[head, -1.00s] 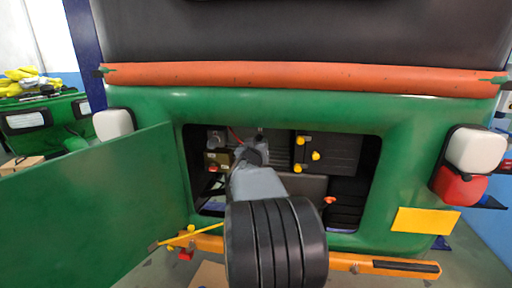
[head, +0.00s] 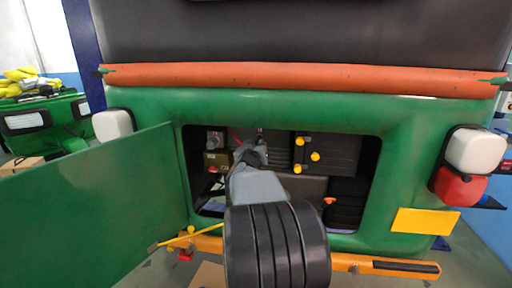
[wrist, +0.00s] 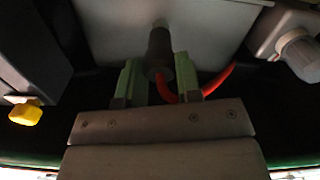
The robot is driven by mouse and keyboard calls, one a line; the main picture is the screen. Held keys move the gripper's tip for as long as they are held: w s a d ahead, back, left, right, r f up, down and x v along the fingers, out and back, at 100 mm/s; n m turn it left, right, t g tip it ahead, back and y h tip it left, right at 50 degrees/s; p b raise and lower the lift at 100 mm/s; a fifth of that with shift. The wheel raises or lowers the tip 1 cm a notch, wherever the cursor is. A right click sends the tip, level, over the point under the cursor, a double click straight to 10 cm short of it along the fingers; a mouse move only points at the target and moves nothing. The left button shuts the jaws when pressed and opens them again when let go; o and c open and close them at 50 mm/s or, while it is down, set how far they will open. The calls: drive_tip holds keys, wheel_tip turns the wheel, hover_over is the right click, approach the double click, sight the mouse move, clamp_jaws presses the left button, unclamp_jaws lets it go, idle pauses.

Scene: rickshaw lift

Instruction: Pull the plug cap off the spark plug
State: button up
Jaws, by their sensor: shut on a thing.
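The black plug cap (wrist: 159,48) shows in the wrist view, with a red lead (wrist: 166,90) coming off its near end and curving to the right. My gripper (wrist: 159,78) has its two green fingers on either side of the cap and is shut on it. The cap's far end is against or just in front of a grey engine surface (wrist: 205,25). The spark plug is not visible, and I cannot tell whether the cap sits on it. In the head view my gripper (head: 258,152) is inside the engine bay, and my own arm hides the cap.
The open green door (head: 90,205) stands at the left. Yellow caps (head: 314,156) sit on a dark box to the right of my gripper. A yellow knob (wrist: 25,114) is at the wrist view's left.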

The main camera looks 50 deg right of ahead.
drive_tip(key=shift+v, duration=1.7)
drive_tip(key=shift+a+f, duration=0.1)
